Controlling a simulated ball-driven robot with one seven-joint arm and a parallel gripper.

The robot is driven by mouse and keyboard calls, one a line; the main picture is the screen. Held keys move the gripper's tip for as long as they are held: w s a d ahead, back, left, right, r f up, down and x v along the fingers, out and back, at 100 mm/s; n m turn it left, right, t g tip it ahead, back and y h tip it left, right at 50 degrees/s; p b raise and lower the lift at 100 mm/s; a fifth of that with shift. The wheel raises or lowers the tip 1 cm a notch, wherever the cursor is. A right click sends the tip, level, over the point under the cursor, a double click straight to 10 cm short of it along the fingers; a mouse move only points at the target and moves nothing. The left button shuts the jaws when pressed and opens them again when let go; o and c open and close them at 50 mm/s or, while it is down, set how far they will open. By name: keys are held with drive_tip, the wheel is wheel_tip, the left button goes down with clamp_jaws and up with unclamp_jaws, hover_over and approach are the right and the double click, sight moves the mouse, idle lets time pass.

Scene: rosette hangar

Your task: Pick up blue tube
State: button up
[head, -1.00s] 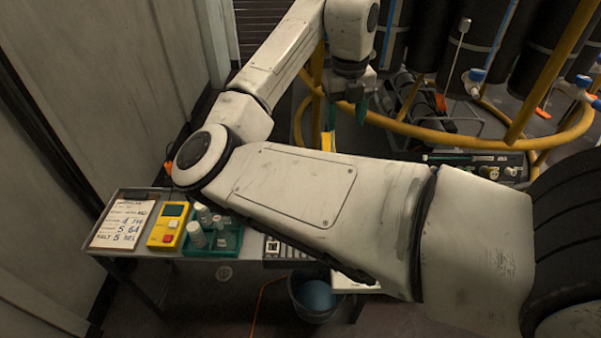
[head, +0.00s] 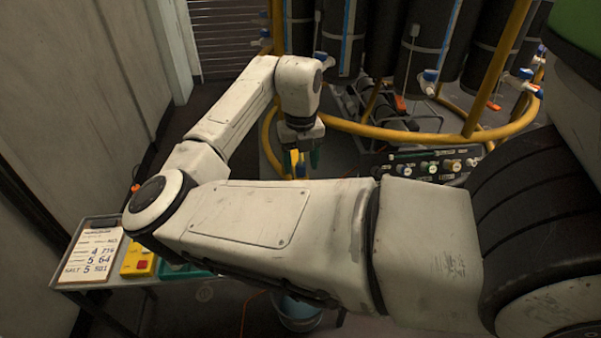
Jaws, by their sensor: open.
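I cannot pick out a separate blue tube for certain. A thin light-blue vertical strip (head: 347,36) runs down a black cylinder at the top middle of the head view. My forearm hides much of the bench and what lies under the gripper.
Yellow tube railing (head: 390,132) rings the black cylinders (head: 430,50). Blue-and-white valves (head: 431,76) stick out from them. A panel with knobs (head: 435,167) stands at its front. A bench at left carries a clipboard (head: 92,255) and yellow device (head: 137,262). A bucket (head: 298,312) stands below.

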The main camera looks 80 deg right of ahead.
drive_tip(key=shift+f, duration=0.65)
drive_tip(key=shift+c, duration=0.4)
drive_tip(key=c, duration=1)
drive_tip(key=shift+o, duration=0.2)
drive_tip(key=shift+r, duration=0.15)
wheel_tip(320, 180, up, 30)
drive_tip(key=p, duration=1.3)
drive_tip(key=shift+r, duration=0.25)
idle(0.4)
